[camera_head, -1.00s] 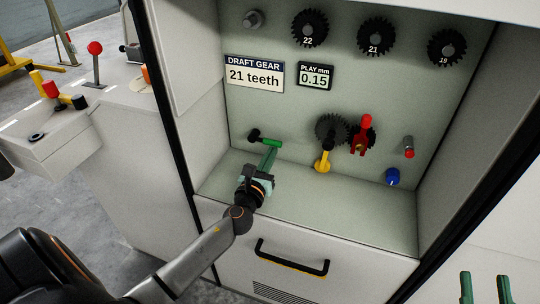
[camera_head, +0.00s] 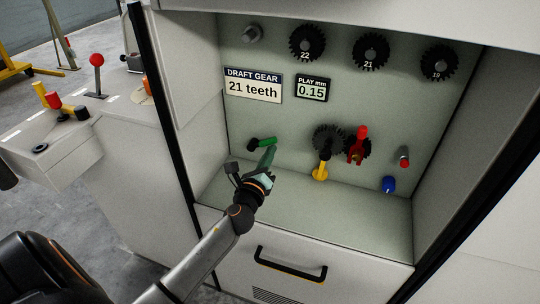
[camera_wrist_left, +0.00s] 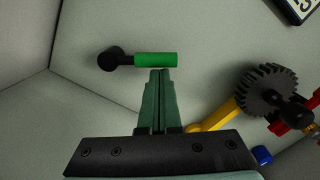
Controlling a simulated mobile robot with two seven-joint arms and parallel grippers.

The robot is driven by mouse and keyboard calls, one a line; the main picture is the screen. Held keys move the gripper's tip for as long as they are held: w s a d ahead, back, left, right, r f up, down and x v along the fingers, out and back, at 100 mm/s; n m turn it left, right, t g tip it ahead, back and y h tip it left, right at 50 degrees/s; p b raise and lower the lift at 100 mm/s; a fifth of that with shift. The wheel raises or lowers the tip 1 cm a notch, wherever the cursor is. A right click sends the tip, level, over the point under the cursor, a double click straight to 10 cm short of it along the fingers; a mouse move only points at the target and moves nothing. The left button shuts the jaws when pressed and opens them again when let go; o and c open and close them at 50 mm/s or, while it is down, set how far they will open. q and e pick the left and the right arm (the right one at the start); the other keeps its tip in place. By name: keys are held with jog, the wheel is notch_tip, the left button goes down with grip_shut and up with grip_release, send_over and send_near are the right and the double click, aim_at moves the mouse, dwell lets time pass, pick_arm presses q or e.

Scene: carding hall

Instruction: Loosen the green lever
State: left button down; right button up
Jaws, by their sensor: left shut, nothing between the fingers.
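The green lever (camera_head: 267,141) sticks out to the right from a dark pivot low on the back wall of the open cabinet. It also shows in the left wrist view (camera_wrist_left: 155,59), lying level with its black pivot at the left. My left gripper (camera_head: 271,149) is shut and empty. Its fingertips are right below the green handle; in the left wrist view the closed fingers (camera_wrist_left: 160,73) end at its lower edge. I cannot tell whether they touch it. My right gripper is out of view.
Right of the lever are a yellow lever (camera_head: 321,168), a red lever (camera_head: 359,146) with dark gears, a blue knob (camera_head: 388,185) and a red-tipped pin (camera_head: 404,157). Spare gears (camera_head: 370,52) hang above. The cabinet's ledge (camera_head: 350,205) is clear.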

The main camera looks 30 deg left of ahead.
pick_arm(q)
jog(key=r+n+p, duration=0.1)
jog(key=n, duration=0.1)
jog(key=a+r+n, duration=0.1)
jog(key=shift+s+r+n+p, duration=0.15)
jog(key=shift+r+n+p, duration=0.05)
jog(key=shift+n+p, duration=0.2)
jog(key=n, duration=0.1)
jog(key=a+r+n+p, duration=0.1)
jog(key=n, duration=0.1)
jog(key=n+p, duration=0.1)
jog(key=shift+s+a+r, duration=0.2)
jog(key=shift+a+r, duration=0.15)
jog(key=shift+s+a+r+n+p, duration=0.15)
jog(key=shift+a+n+p, duration=0.25)
jog(key=shift+n, duration=0.35)
jog(key=shift+a+r+n+p, duration=0.1)
jog(key=shift+a+n+p, duration=0.25)
jog(key=shift+n, duration=0.4)
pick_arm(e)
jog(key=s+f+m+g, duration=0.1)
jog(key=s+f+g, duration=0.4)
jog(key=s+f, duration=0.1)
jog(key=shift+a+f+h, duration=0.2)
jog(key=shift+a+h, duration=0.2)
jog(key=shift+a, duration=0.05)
